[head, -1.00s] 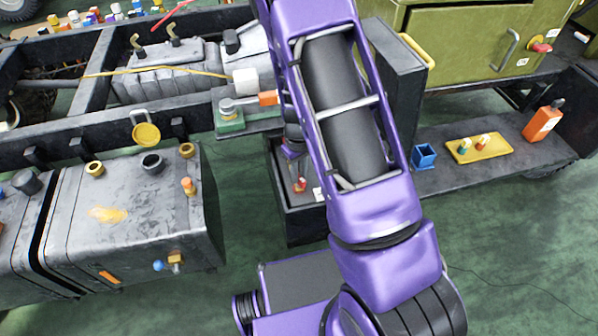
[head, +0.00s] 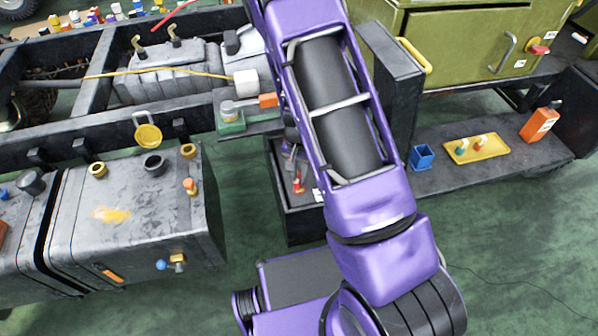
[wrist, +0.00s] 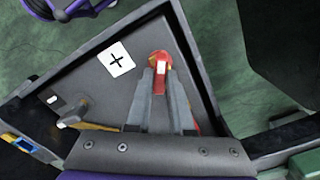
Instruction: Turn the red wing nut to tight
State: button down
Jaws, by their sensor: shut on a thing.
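The red wing nut (wrist: 162,58) shows in the wrist view at the tips of my gripper (wrist: 161,80), with a pale stripe on its face. The two grey fingers are closed together on it, and more red shows beside the right finger. The fingers hide much of the nut, so its exact angle is hard to tell. A white label with a black plus (wrist: 116,59) lies to the left of the nut. In the head view a small red part (head: 298,185) shows in the dark box beside my arm, which hides most of my gripper.
The dark box (head: 291,226) has raised walls around the nut. A tan lever (wrist: 75,115) stands lower left in the wrist view.

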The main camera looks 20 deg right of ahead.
aim_at(299, 177)
jog(key=m+p, duration=0.1)
jog(key=m, duration=0.3)
jog(key=shift+r+m, duration=0.1)
jog(key=shift+m, duration=0.2)
jog(key=m+p, duration=0.1)
jog(key=m, duration=0.3)
jog(key=shift+p, duration=0.35)
jog(key=shift+m, duration=0.4)
jog(key=c, duration=0.8)
grip_release()
notch_tip(299, 177, up, 17)
jog(key=p, duration=0.3)
jog(key=shift+r+p, duration=0.15)
jog(key=shift+p, duration=0.15)
